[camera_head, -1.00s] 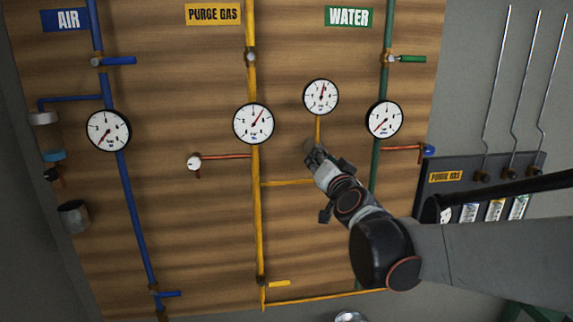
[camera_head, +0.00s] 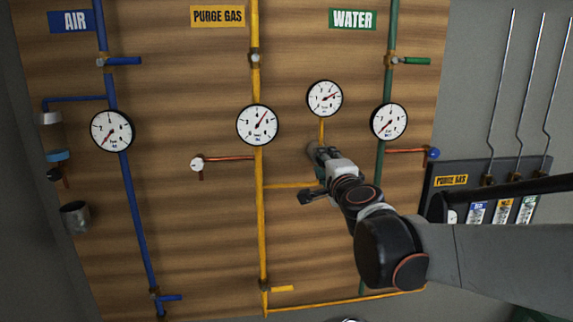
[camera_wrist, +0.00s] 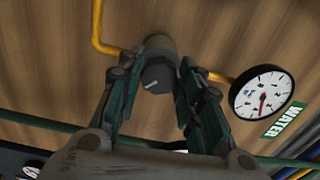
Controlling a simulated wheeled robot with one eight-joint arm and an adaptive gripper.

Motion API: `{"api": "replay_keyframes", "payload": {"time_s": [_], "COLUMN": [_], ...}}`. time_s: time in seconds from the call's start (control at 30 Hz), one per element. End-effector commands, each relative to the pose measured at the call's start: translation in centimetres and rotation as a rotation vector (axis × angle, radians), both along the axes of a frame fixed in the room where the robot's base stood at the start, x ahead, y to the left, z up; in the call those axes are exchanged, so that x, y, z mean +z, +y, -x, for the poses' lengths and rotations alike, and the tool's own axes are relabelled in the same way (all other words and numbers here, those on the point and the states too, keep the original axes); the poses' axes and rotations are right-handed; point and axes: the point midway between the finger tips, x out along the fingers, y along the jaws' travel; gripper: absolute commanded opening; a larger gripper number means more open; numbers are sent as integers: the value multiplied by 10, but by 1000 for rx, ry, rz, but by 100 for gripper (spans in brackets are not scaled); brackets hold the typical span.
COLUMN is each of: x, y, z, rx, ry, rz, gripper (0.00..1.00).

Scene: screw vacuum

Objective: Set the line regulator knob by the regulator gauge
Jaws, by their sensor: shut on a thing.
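The line regulator knob (camera_wrist: 156,76) is a dark round knob with a pale mark on its face, in front of a grey-brown regulator body (camera_wrist: 159,46). My gripper (camera_wrist: 168,78) is shut on the knob, one finger on each side. In the head view my gripper (camera_head: 326,156) reaches the board below the regulator gauge and hides the knob. The regulator gauge (camera_head: 325,98) is white and round, on a short yellow pipe above the regulator. Its needle points right and slightly up. The gauge also shows at the right of the wrist view (camera_wrist: 262,92).
The purge gas gauge (camera_head: 258,125) and yellow pipe (camera_head: 258,200) are left of my gripper. The water gauge (camera_head: 389,121) and green pipe (camera_head: 383,165) are close on the right. A rack (camera_head: 480,172) with thin bent rods stands further right.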

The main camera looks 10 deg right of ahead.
Motion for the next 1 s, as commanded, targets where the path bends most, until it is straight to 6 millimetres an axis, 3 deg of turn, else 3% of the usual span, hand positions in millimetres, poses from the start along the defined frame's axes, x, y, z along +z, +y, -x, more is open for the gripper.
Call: {"api": "replay_keyframes", "payload": {"time_s": [0.5, 1.0], "x": [1, 1], "y": [0, -1], "z": [0, 1], "rx": [-1, -1], "ry": [2, 2], "rz": [-467, -700], "gripper": [10, 10]}}
